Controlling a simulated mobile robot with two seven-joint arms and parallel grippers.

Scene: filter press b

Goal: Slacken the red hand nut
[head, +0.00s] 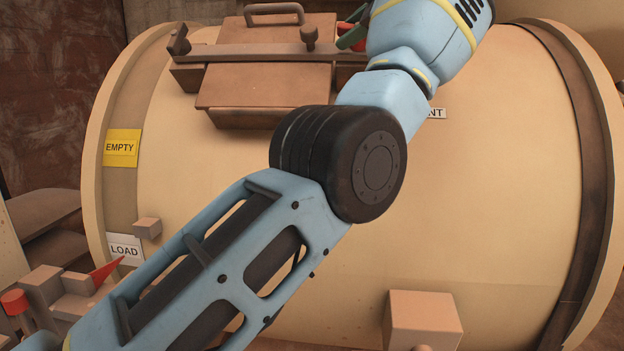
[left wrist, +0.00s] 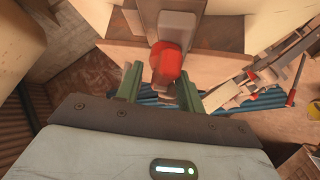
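The red hand nut (left wrist: 168,62) shows in the left wrist view, at the end of a grey-brown fitting. A small part of the red nut (head: 342,28) also shows in the head view, at the right end of the hatch bar, mostly hidden by my gripper. My left gripper (left wrist: 160,88) is open, its two green fingers apart, one on each side of the nut in the picture. I cannot tell whether they touch it. In the head view my left arm crosses the drum, and the green fingers (head: 355,38) are partly hidden. My right gripper is not in view.
The large cream drum (head: 490,200) carries a brown hatch (head: 262,88) with a bar (head: 245,51) across it and a handle. A yellow EMPTY label (head: 122,148), a white LOAD label (head: 124,249) and a red pointer (head: 107,271) are at the left. A brown block (head: 424,318) stands low in front.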

